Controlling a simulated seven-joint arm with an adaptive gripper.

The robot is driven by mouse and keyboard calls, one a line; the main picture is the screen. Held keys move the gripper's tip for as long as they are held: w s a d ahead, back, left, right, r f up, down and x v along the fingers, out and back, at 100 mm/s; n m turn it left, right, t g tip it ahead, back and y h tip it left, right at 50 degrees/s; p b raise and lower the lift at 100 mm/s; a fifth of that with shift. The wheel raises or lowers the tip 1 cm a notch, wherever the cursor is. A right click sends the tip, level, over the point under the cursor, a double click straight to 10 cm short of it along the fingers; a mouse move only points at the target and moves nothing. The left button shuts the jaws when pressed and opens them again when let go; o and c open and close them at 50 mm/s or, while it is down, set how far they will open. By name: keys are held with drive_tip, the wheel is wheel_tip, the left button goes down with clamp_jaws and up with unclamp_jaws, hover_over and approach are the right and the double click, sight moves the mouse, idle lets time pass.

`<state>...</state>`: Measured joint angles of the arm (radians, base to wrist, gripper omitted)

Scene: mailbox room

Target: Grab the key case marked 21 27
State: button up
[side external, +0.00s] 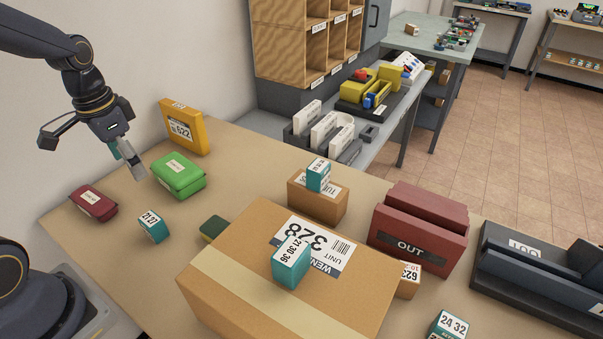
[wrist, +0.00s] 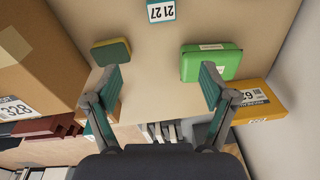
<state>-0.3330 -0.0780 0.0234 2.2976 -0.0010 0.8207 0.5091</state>
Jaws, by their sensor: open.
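The key case marked 21 27 (side external: 152,228) is a small teal block with a white label, standing on the table's left part. In the wrist view the 21 27 case (wrist: 161,11) is at the top edge, partly cut off, beyond my fingertips. My gripper (side external: 132,162) is in the air above the left of the table, up and to the left of the case in the side view. Its fingers are spread and empty; in the wrist view the gap (wrist: 160,72) shows bare table between them.
A green case (side external: 178,175), a dark red case (side external: 93,202) and a green sponge-like block (side external: 213,228) lie around it. A large carton (side external: 215,285) carries a teal case (side external: 291,263). Another teal case (side external: 447,325) is marked 24 32. A yellow binder (side external: 183,127) stands behind.

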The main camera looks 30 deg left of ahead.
sight(150, 219)
drive_tip(key=shift+n+g, duration=0.5)
drive_tip(key=shift+g, duration=0.1)
drive_tip(key=f, duration=0.4)
drive_tip(key=a+f, duration=0.1)
drive_tip(key=f, duration=0.4)
drive_tip(key=s+a+f, duration=0.1)
drive_tip(key=f, duration=0.4)
drive_tip(key=shift+s, duration=0.1)
drive_tip(key=shift+w+d+f, duration=0.15)
drive_tip(key=shift+d+f, duration=0.05)
drive_tip(key=shift+f, duration=1.25)
drive_tip(key=shift+w+d+f, duration=0.15)
drive_tip(key=shift+f, duration=1.25)
drive_tip(key=c, duration=1.3)
